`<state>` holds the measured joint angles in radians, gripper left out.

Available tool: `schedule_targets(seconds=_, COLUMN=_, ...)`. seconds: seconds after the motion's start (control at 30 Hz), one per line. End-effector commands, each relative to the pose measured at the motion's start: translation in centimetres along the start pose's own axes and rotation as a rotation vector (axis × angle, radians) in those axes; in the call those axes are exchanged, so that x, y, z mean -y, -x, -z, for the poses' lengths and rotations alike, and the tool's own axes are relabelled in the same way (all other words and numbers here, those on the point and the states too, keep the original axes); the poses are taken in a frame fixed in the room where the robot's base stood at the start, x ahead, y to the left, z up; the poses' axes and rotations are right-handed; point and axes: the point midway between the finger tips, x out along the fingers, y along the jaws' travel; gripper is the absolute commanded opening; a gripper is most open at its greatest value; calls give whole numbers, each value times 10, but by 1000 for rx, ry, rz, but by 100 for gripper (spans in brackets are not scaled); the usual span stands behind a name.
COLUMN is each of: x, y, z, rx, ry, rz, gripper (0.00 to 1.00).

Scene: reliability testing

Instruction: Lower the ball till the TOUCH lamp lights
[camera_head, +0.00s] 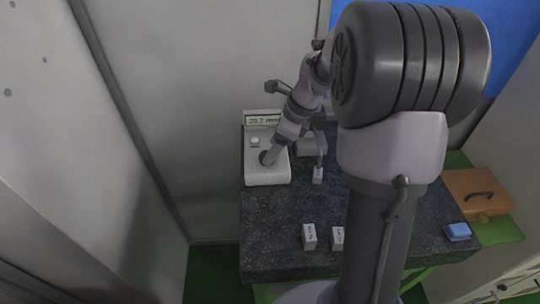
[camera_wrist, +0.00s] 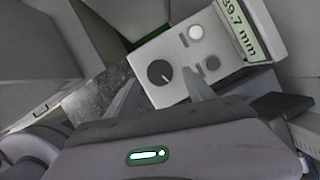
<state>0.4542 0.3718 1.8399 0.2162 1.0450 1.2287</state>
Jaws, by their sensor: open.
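A pale control box stands at the table's left back. Its black dial (camera_wrist: 160,74) has a white pointer mark. A round white lamp or button (camera_wrist: 195,32) sits above the dial and looks pale, not clearly lit; I cannot read a label there. The green display (camera_wrist: 238,28) reads about 39.7 mm. My gripper (camera_wrist: 162,79) is open, its two fingers either side of the dial in the picture; contact cannot be told. In the head view my gripper (camera_head: 268,158) is over the box (camera_head: 267,178). A thin probe hangs above a small pale block (camera_head: 318,176); the ball is not distinct.
The dark stone table (camera_head: 275,220) has two small pale blocks (camera_head: 309,236) near its front. A blue block (camera_head: 457,231) lies at the right edge, and an orange case (camera_head: 478,193) stands beyond it. My arm hides the table's middle right. The left front is clear.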

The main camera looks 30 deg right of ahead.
Motion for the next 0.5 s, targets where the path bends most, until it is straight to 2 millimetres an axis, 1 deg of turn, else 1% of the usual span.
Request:
schedule_targets(seconds=0.03, x=0, y=-10, z=1, rx=-1, ry=0, rz=-2, gripper=62)
schedule_targets(seconds=0.1, x=0, y=-18, z=0, rx=0, ry=0, rz=-1, gripper=62)
schedule_targets(seconds=0.2, x=0, y=-25, z=0, rx=0, ry=1, rz=-1, gripper=62)
schedule_targets(seconds=0.47, x=0, y=-26, z=0, rx=0, ry=1, rz=0, gripper=62)
schedule_targets(seconds=0.5, x=0, y=-26, z=0, rx=0, ry=1, rz=0, gripper=58)
